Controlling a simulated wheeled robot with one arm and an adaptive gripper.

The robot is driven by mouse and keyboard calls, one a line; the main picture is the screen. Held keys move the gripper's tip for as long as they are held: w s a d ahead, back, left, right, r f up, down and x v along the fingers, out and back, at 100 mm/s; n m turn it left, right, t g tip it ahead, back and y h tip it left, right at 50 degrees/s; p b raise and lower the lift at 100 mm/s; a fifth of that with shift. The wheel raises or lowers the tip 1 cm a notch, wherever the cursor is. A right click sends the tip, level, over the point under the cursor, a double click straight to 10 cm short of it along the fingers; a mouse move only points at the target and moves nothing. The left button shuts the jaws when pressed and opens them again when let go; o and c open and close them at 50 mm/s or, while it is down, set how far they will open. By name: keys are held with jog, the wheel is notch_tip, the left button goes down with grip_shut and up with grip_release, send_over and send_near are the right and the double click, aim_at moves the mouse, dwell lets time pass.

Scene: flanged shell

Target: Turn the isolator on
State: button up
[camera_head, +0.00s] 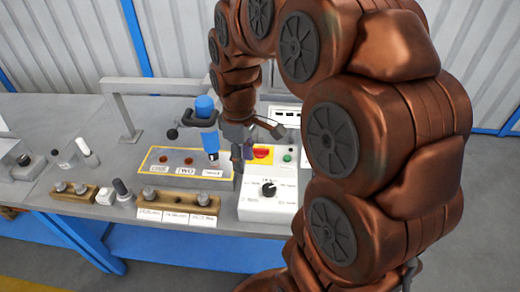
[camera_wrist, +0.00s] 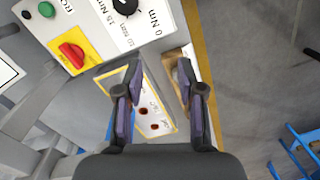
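The isolator is a red rotary handle (camera_head: 262,153) on a yellow plate, on the sloped top of a light grey control box (camera_head: 268,208). In the wrist view the red handle (camera_wrist: 72,54) and its yellow plate (camera_wrist: 66,66) lie at upper left; I cannot tell its on or off mark. My gripper (camera_wrist: 161,72) is open and empty, its two dark fingers well apart. In the head view my gripper (camera_head: 240,155) is just left of the red handle, apart from it, partly hidden by my arm.
Beside the handle are a green button (camera_head: 287,158) and a black dial (camera_head: 268,189). A blue tool (camera_head: 206,118) stands over a yellow-edged panel (camera_head: 218,182) left of my gripper. Wooden holders (camera_head: 180,202) with small parts line the bench front. A grey post frame (camera_head: 118,108) stands behind left.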

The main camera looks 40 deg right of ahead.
jog(key=w+d+f+n, duration=0.2)
jog(key=w+d+f, duration=0.1)
jog(key=w+d, duration=0.4)
jog(key=n+b, duration=0.1)
jog(key=n, duration=0.1)
send_over(260, 149)
notch_tip(260, 149, down, 3)
jog(key=shift+f+t, duration=0.1)
jog(key=shift+t, duration=0.3)
jog(key=shift+d+f, duration=0.1)
jog(key=shift+f+p, duration=0.8)
jog(key=shift+f, duration=2.95)
jog(key=shift+c, duration=0.3)
grip_shut()
